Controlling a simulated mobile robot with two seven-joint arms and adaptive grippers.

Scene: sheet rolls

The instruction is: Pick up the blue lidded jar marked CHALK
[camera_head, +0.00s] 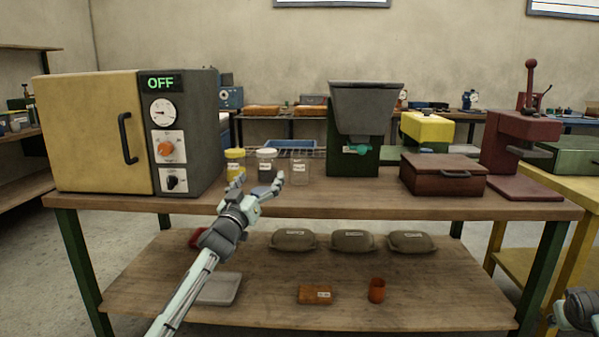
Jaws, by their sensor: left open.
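Three small labelled jars stand in a row near the back of the bench top. The left one is yellow (235,160). The right one is a clear, brownish jar (300,169). The label words are too small to read, so I cannot tell which says CHALK. My left gripper (259,182) is open and empty, its fingers spread in front of the middle jar and partly overlapping it in the picture. Only part of my right arm shows at the lower right corner.
A yellow-and-grey oven (130,133) stands left of the jars. A dark green hopper machine (352,165) stands to their right, then a maroon box (443,176) and a maroon press (516,150). The front strip of bench top (350,204) is clear.

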